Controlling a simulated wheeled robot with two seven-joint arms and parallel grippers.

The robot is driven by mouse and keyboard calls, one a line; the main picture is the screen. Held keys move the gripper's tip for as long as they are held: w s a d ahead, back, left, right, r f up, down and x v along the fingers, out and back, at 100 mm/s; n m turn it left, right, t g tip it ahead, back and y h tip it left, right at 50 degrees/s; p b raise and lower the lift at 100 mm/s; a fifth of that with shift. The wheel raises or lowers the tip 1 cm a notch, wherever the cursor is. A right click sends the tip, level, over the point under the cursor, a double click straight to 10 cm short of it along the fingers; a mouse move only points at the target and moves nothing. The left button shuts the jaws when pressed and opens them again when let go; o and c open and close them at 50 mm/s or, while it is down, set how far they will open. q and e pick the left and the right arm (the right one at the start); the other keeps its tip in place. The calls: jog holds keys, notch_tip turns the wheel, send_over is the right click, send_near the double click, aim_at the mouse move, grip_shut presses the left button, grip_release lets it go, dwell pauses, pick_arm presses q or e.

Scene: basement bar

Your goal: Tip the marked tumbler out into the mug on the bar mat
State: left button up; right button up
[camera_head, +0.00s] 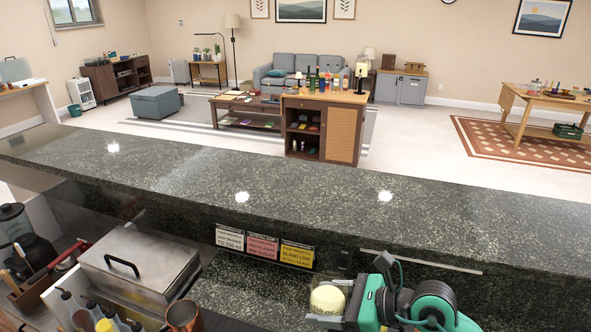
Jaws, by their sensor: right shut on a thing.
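My right gripper (325,303) is low in the head view, right of centre, over the lower dark counter. It is shut on a pale yellow, rounded thing with dark writing, which looks like the marked tumbler (327,297). Its lower part and contents are hard to make out. A copper-brown mug (184,316) stands at the bottom edge, left of the gripper and well apart from it. The mug is cut off by the frame. I cannot see a bar mat. My left gripper is not in view.
A raised granite bar top (300,195) runs across behind the lower counter (250,290). Signs (263,247) hang on its front. A steel lidded bin (138,265) and several bottles (85,310) stand at left, with a blender (15,225). The counter between mug and gripper looks clear.

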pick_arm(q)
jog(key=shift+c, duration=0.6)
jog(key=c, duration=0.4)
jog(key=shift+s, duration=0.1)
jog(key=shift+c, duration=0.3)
pick_arm(e)
jog(key=w+d+f+m+t+h, duration=0.1)
jog(key=d+f+m+t+h, duration=0.2)
jog(key=d, duration=1.1)
jog(key=m+t+h, duration=0.3)
jog(key=m, duration=0.1)
jog(key=shift+w+d+f+m+t, duration=0.2)
jog(key=shift+w+d+m+t, duration=0.2)
